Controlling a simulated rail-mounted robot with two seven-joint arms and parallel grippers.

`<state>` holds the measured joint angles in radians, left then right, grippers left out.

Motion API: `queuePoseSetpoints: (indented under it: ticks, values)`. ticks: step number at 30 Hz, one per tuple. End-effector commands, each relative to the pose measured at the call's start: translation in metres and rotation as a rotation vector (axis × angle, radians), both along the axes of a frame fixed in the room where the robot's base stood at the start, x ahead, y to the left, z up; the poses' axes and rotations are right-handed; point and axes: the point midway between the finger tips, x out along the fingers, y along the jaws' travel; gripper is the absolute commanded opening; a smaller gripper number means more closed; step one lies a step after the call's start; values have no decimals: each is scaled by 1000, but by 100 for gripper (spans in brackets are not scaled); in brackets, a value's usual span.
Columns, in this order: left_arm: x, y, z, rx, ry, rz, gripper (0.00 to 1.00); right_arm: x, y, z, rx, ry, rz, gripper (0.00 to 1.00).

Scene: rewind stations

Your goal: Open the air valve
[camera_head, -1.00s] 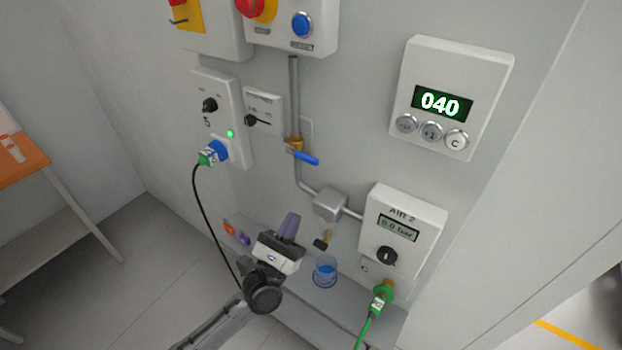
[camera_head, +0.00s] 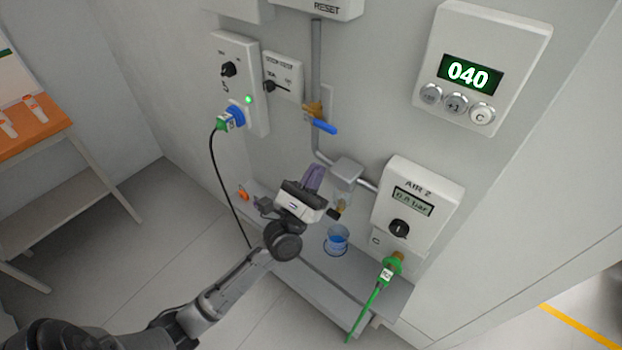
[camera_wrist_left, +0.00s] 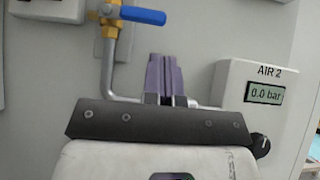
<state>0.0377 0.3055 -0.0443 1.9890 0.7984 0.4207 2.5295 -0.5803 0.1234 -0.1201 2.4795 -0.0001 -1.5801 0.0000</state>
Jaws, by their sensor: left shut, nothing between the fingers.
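The air valve is a brass body on a grey pipe with a blue lever handle (camera_head: 324,126). The handle points sideways to the right, across the vertical pipe. It also shows at the top of the left wrist view (camera_wrist_left: 143,15). My left gripper (camera_head: 314,174) is below the valve and apart from the handle, with its purple fingers pointing up and shut on nothing. Its fingertips also show in the left wrist view (camera_wrist_left: 162,58). The AIR 2 box (camera_head: 425,178) to the right has a display reading 0.0 bar and a black knob. My right gripper is not in view.
A blue cup (camera_head: 337,239) stands on the grey shelf (camera_head: 368,287) under the pipe. A green plug (camera_head: 391,266) with a green hose sits below the AIR 2 box. A panel (camera_head: 482,65) shows 040. A switch box (camera_head: 284,75) is left of the pipe.

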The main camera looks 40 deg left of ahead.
Motion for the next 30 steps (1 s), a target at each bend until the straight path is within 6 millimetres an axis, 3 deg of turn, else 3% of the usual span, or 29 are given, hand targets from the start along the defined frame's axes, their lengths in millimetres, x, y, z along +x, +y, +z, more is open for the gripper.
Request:
queuePoseSetpoints:
  ticks: [3,12,30]
  values:
    - [14,1,15,0,-4,2,0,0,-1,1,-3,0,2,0]
    - [36,3,37,-1,-2,1,0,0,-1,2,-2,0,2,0]
    - [42,2,42,-6,-1,-2,0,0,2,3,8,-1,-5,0]
